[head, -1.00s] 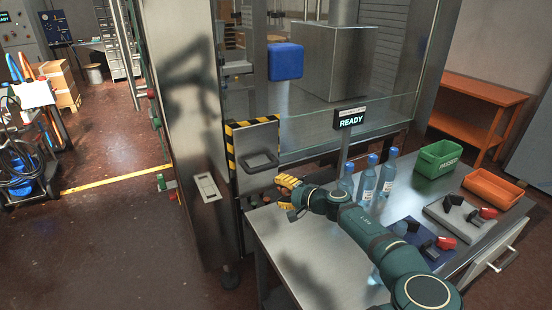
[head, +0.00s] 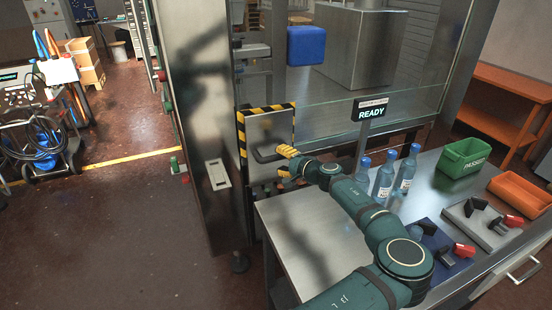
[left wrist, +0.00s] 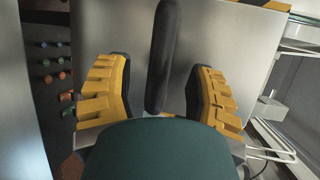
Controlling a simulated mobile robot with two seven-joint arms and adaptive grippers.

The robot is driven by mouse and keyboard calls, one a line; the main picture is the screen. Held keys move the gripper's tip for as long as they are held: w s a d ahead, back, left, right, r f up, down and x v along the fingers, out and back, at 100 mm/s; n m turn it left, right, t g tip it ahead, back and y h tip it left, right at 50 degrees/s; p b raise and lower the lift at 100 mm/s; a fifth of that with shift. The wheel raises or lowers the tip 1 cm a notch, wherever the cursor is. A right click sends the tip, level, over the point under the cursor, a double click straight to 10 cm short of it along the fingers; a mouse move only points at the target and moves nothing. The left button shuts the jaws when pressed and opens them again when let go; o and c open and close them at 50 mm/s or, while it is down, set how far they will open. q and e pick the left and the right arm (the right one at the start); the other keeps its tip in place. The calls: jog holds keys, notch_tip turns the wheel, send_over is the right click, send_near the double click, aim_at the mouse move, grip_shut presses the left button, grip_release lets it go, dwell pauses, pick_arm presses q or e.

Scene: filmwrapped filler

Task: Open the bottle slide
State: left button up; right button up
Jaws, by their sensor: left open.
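The bottle slide is a grey metal panel (head: 270,127) with a yellow-and-black striped border at its top and left, on the machine's front. Its dark bar handle (head: 266,155) sits low on the panel. My left gripper (head: 282,162), with yellow fingers, is open at the right end of the handle. In the left wrist view the handle (left wrist: 163,55) runs between the two open fingers of the gripper (left wrist: 161,80), with a gap on each side. I cannot tell how deep it sits between them. My right gripper is not in view.
Several blue-capped bottles (head: 384,180) stand on the steel table (head: 300,225), right of my arm. A READY sign (head: 371,111) stands behind them. A green bin (head: 464,157) and an orange tray (head: 520,190) are at the right. Floor left of the machine is open.

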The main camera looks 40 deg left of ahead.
pick_arm(q)
jog(key=shift+x, duration=1.5)
grip_shut()
